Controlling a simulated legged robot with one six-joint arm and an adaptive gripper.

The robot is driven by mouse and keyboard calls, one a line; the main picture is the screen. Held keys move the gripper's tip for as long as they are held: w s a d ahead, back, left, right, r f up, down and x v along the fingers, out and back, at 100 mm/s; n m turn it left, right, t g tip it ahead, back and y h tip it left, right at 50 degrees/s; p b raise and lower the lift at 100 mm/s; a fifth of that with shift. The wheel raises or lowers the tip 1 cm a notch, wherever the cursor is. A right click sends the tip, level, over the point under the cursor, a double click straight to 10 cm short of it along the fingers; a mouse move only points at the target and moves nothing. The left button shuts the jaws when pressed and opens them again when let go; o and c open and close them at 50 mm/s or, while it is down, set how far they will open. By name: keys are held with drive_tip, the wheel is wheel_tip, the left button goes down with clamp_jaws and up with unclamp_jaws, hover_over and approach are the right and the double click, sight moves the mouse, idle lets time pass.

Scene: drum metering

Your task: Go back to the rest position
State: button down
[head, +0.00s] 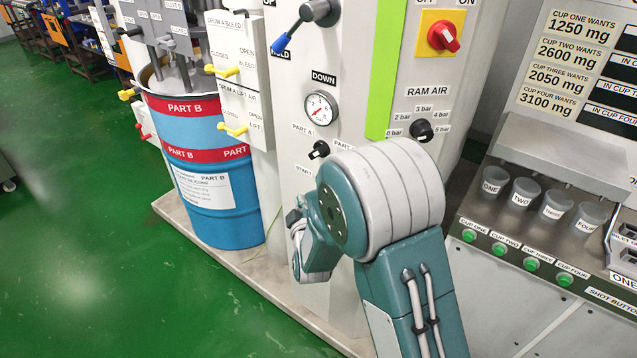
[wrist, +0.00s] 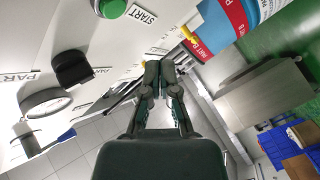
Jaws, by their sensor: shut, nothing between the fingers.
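My gripper (wrist: 158,78) is shut and empty in the wrist view, its two dark fingertips together in front of the machine panel. In the head view my arm stands in front of the white machine column and bends away to the left. The gripper's fingers are hidden there. In the wrist view the fingers appear clear of the black knob (wrist: 72,68) and the green START button (wrist: 112,8), though the distance is hard to judge.
A blue PART B drum (head: 210,215) stands left of the column, with yellow valve handles (head: 228,72) above it. The column bears a gauge (head: 320,108), a blue-tipped lever (head: 283,43) and a red switch (head: 443,37). Several cups (head: 524,192) stand right. Green floor at left is open.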

idle(0.3)
drive_tip(key=s+d+r+m+g, duration=0.55)
drive_tip(key=s+d+r, duration=0.35)
drive_tip(key=r, duration=0.3)
drive_tip(key=s+d+r+m+g+h, duration=0.1)
drive_tip(key=s+d+m+g, duration=0.2)
drive_tip(key=s, duration=0.8)
drive_tip(key=s+d+r+m+g+h, duration=0.1)
drive_tip(key=s+d, duration=0.5)
drive_tip(key=s, duration=0.6)
drive_tip(key=shift+r+m+g, duration=0.55)
drive_tip(key=shift+m+g, duration=0.4)
drive_tip(key=shift+s, duration=0.1)
